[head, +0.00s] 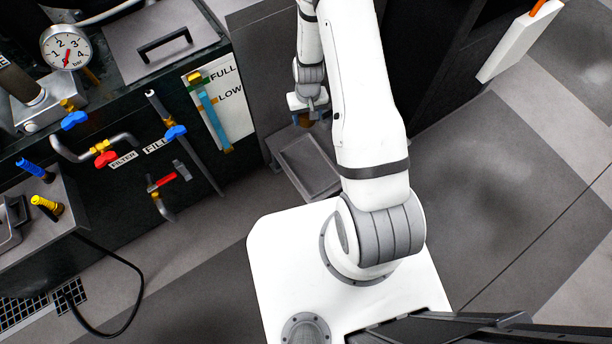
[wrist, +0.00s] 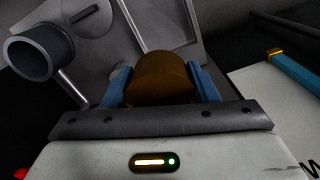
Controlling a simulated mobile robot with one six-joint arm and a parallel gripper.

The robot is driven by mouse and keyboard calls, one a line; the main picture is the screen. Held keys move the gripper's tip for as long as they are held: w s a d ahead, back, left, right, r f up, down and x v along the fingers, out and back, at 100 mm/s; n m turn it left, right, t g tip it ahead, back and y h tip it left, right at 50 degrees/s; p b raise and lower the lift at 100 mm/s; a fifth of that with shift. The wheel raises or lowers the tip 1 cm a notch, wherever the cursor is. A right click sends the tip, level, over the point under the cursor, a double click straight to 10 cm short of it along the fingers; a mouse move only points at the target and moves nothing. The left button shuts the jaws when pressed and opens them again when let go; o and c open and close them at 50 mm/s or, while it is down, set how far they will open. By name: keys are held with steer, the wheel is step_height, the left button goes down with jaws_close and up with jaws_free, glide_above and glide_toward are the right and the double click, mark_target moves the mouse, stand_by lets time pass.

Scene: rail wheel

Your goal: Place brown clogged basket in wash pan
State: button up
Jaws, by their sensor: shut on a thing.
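The brown basket (wrist: 162,75) sits between the two blue fingers of my gripper (wrist: 160,88) in the wrist view, with a finger touching or close on each side. Its lower part is hidden by the gripper body. In the head view my gripper (head: 308,112) is small and partly hidden by my arm, with a bit of brown at its tip. A grey shallow rectangular pan (head: 306,163), seemingly the wash pan, lies just below it in the head view. A pale-rimmed tray shape (wrist: 187,43), perhaps the same pan, shows beyond the basket in the wrist view.
A dark open cylinder (wrist: 42,55) stands left in the wrist view. The white FULL/LOW gauge board (head: 222,97), valves and pipes (head: 103,150) lie left of my arm in the head view. A dark cabinet (head: 430,65) stands right. Floor (head: 500,200) is clear at right.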

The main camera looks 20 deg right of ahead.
steer(key=b, duration=0.8)
glide_above(310, 168)
step_height(310, 168, down, 14)
steer(key=f, duration=0.1)
step_height(310, 168, down, 9)
steer(key=b, duration=0.9)
steer(key=shift+w+f, duration=0.1)
steer(key=shift+f, duration=0.05)
steer(key=shift+f, duration=0.1)
steer(key=shift+f+b, duration=0.15)
steer(key=shift+b, duration=0.15)
steer(key=o, duration=1.1)
steer(key=shift+c, duration=0.2)
